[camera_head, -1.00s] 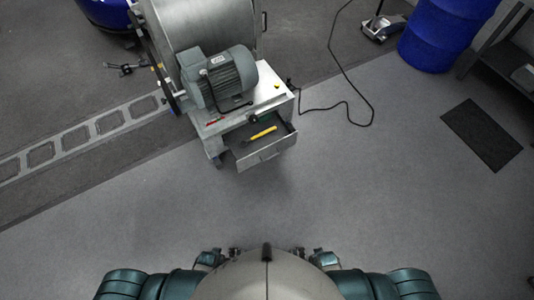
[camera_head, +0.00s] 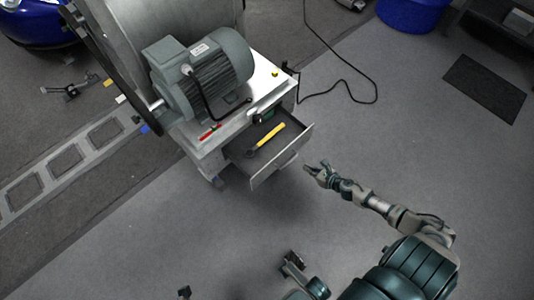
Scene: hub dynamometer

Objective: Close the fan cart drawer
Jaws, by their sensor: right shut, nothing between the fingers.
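The fan cart (camera_head: 205,150) stands at upper left centre with a grey motor on its top. A tool with a yellow handle (camera_head: 270,135) lies inside the drawer. My right gripper (camera_head: 313,170) is shut and empty. It is just to the right of the drawer front, with a small gap of floor showing between them in the picture.
The grey motor (camera_head: 205,75) sits on the cart top. A black cable (camera_head: 345,75) runs over the floor behind it. A blue drum (camera_head: 412,12) and a dark floor mat (camera_head: 485,88) are at upper right. The floor in front of the drawer is clear.

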